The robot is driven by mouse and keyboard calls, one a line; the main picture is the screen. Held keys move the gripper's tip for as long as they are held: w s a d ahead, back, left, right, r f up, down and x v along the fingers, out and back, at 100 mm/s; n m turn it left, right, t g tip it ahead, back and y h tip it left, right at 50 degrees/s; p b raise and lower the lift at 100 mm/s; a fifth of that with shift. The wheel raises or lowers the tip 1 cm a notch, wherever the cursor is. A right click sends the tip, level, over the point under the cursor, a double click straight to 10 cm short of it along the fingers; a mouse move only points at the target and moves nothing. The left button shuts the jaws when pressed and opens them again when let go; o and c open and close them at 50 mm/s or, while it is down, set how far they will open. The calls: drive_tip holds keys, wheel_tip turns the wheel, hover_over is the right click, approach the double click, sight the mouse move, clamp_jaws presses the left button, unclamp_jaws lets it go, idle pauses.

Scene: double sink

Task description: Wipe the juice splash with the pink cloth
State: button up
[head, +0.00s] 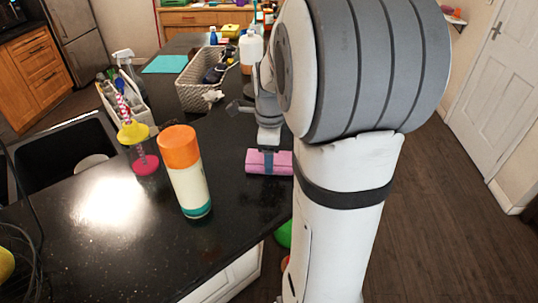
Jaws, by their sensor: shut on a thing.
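The pink cloth (255,163) is a folded block low over the black counter, near its right edge. My gripper (269,160) points down at the cloth and is shut on it, with the fingers across its middle. Whether the cloth touches the counter cannot be told. I cannot make out a clear juice splash. A red-pink round patch (147,166) lies left of the cloth, under a yellow item with a striped stick; it could be that item's base. My arm hides part of the counter on the right.
A bottle with an orange cap (188,180) stands between the patch and the cloth. A woven basket (197,92) and a white caddy (132,112) stand farther back. The black sink (60,152) is at left. The front counter (120,245) is clear.

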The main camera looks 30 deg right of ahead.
drive_tip(key=shift+d, duration=0.85)
drive_tip(key=shift+w+d+r+p, duration=0.1)
drive_tip(key=shift+d+r+p, duration=0.15)
drive_tip(key=shift+p, duration=0.2)
drive_tip(key=shift+w+r+p, duration=0.1)
drive_tip(key=shift+r+p, duration=0.2)
drive_tip(key=shift+r, duration=0.65)
drive_tip(key=shift+s+r+p, duration=0.2)
drive_tip(key=shift+r+p, duration=0.35)
drive_tip(key=shift+r, duration=0.25)
drive_tip(key=shift+r+p, duration=1.55)
drive_tip(key=shift+r, duration=0.55)
drive_tip(key=shift+w, duration=0.1)
